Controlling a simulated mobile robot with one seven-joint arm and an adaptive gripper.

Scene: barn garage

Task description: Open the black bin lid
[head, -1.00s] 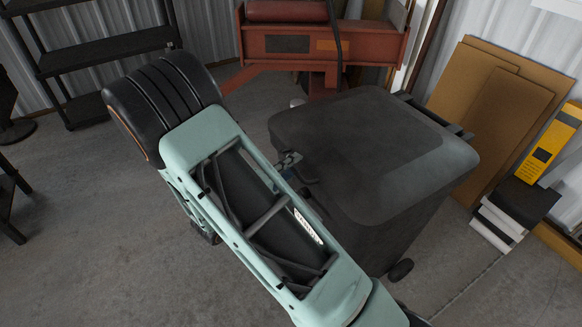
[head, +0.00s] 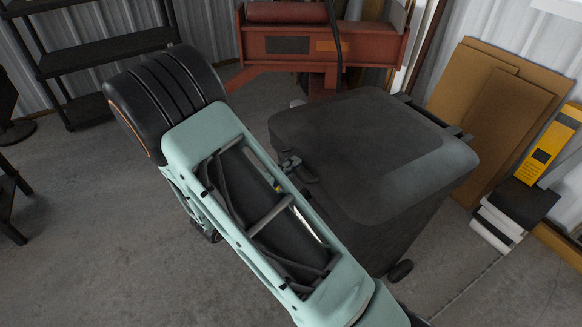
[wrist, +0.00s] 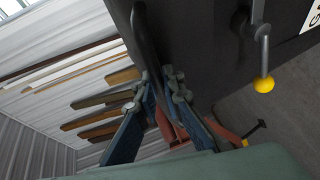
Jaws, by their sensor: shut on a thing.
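The black bin (head: 355,225) stands right of centre in the head view. Its lid (head: 375,140) lies flat over the top and looks closed. My gripper (head: 290,163) is at the lid's left front edge, by a small dark handle (head: 305,175), and is mostly hidden behind my arm. In the wrist view, the fingers of my gripper (wrist: 158,76) are shut on a curved black bar (wrist: 146,38), which appears to be the lid's handle. The dark surface beside it (wrist: 205,40) appears to be part of the bin.
A red machine (head: 320,45) stands behind the bin. Brown boards (head: 500,110) lean on the wall at right, near a yellow box (head: 553,142). A black shelf (head: 95,50) is at back left.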

